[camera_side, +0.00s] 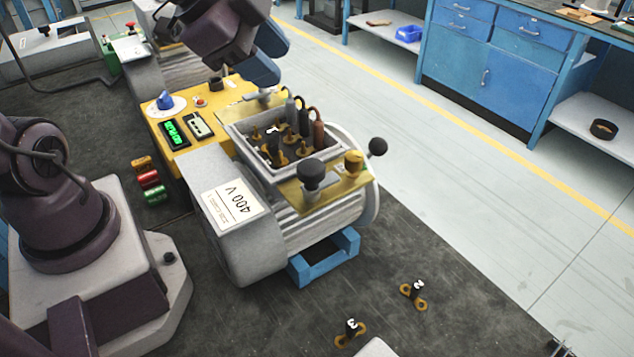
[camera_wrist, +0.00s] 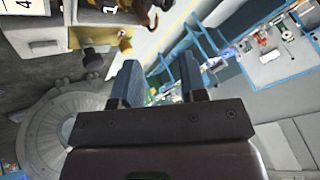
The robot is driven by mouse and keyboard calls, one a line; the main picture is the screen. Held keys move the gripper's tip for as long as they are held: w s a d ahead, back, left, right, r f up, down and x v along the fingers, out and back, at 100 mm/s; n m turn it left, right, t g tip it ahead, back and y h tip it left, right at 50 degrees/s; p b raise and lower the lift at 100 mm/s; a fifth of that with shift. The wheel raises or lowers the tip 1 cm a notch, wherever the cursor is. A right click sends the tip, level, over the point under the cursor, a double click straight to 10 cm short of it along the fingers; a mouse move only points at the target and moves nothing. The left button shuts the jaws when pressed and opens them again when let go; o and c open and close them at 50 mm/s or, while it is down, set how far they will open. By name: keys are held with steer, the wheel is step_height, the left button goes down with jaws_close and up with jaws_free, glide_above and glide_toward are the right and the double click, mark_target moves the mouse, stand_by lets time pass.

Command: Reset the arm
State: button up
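My gripper (camera_side: 262,76) hangs over the back side of the grey blower motor (camera_side: 255,240), close to the far end of its open terminal box (camera_side: 238,137). In the wrist view my gripper (camera_wrist: 158,75) shows two blue fingers apart with nothing held between them. The terminal box holds several brass studs, a black link marked 1 (camera_side: 273,132) and several dark and brown capped leads (camera_side: 319,130). The link marked 1 also shows at the top of the wrist view (camera_wrist: 109,9). Whether the fingers touch the box's plate is unclear.
Black links marked 2 (camera_side: 418,287) and 3 (camera_side: 350,328), with brass rings, lie on the dark bench mat (camera_side: 420,240). A yellow control panel (camera_side: 190,148) adjoins the blower. Orange, red and green cylinders (camera_side: 149,179) lie to its left.

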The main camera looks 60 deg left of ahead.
steer(key=s+a+r+n+g+y, duration=0.1)
steer(key=s+a+n, duration=0.4)
steer(key=s+n, duration=0.4)
steer(key=shift+s+a+n+g+y, duration=0.15)
steer(key=shift+a+n+g+y, duration=0.2)
steer(key=shift+n, duration=0.15)
